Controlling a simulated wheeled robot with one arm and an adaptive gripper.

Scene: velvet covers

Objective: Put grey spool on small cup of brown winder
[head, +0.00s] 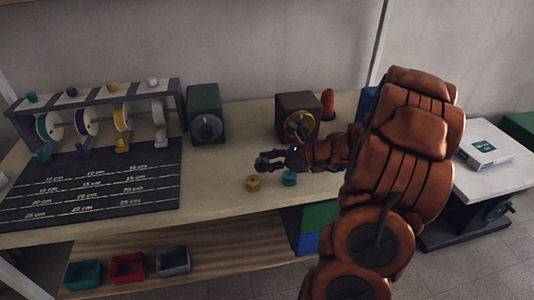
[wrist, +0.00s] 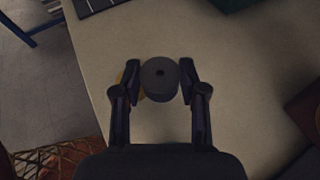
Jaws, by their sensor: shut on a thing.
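The grey spool (wrist: 160,80) is a short dark grey cylinder with a hole in its middle. My gripper (wrist: 160,84) is shut on it, one finger on each side, and holds it above the bench. In the head view my gripper (head: 268,161) is in front and to the left of the brown winder (head: 297,108). The winder is a dark brown box with a yellow round part and crank (head: 299,126) on its front. Its edge shows at the right of the wrist view (wrist: 304,110). I cannot make out its small cup.
A yellow spool (head: 253,184) and a teal spool (head: 289,179) stand on the bench near my gripper. A green winder (head: 205,114) stands further left. A spool rack (head: 97,98) and a dark measuring mat (head: 95,184) fill the left. An orange-brown cylinder (head: 327,104) is beside the brown winder.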

